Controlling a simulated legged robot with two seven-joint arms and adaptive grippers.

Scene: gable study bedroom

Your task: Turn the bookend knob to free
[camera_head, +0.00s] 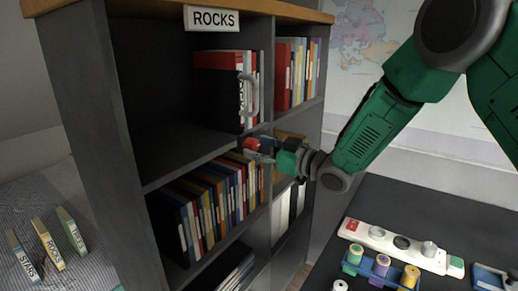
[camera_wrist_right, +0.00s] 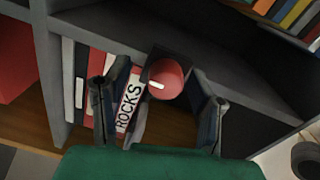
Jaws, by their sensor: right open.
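A round red knob (camera_wrist_right: 166,79) with a short white mark sits on a dark square mount (camera_wrist_right: 165,58) at the shelf in the right wrist view. It also shows in the head view (camera_head: 251,144), just below the upper compartment's books. My right gripper (camera_head: 262,152) is open at the knob. In the wrist view its two fingers (camera_wrist_right: 161,92) stand on either side of the knob, with visible gaps. A book labelled ROCKS (camera_wrist_right: 128,108) stands behind the left finger; a grey loop-shaped piece (camera_head: 252,95) stands before the upper books. My left gripper is out of view.
The dark bookshelf (camera_head: 125,80) has a ROCKS sign (camera_head: 212,18) on top and rows of books (camera_head: 215,205) below. Three labelled books (camera_head: 48,243) lie at lower left. A desk with a white strip (camera_head: 385,240) and spools (camera_head: 382,265) is at lower right.

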